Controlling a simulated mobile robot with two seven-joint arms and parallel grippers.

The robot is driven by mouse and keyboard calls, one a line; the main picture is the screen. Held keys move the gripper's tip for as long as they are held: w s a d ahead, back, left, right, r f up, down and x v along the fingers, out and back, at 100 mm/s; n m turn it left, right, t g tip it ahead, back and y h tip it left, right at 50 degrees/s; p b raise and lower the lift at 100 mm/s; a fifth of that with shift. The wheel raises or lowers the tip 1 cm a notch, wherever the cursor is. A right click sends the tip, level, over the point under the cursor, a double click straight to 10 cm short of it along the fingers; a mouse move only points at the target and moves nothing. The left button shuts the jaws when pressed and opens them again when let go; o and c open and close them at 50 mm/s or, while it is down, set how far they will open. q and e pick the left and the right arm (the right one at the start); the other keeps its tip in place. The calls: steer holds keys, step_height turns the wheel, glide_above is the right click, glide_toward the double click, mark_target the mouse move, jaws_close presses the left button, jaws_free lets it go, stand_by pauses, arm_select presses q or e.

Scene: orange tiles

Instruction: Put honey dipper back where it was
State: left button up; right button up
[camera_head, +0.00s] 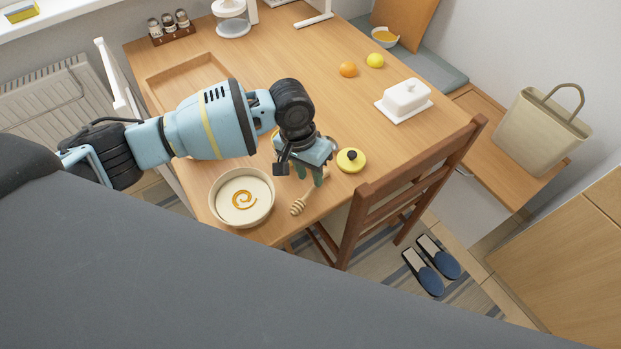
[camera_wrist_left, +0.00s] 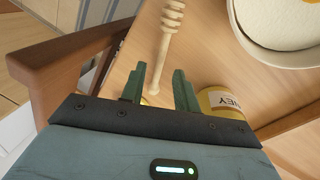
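The wooden honey dipper (camera_head: 298,207) lies near the front edge of the table, right of the bowl, its ridged head toward the edge. In the left wrist view its handle (camera_wrist_left: 158,68) runs down between the fingertips, with a gap on each side. My left gripper (camera_head: 310,178) is open above the handle end; its green fingers also show in the left wrist view (camera_wrist_left: 158,82). A yellow honey jar (camera_wrist_left: 222,103) with a partly visible label stands beside the right finger there; in the head view my gripper mostly hides it. My right gripper is not in view.
A bowl (camera_head: 226,220) with a honey swirl stands left of the dipper. A yellow lid (camera_head: 351,160) with a dark knob lies right of my gripper. A wooden chair (camera_head: 370,200) stands close at the right table edge. A tray (camera_head: 160,75) and butter dish (camera_head: 404,100) lie farther back.

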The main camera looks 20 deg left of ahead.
arm_select(q)
step_height(320, 180, up, 9)
steer(key=a, duration=0.1)
steer(key=shift+w+a+f+p, duration=0.15)
steer(key=shift+a+p, duration=0.2)
steer(key=shift+p, duration=0.1)
steer(key=shift+d, duration=0.1)
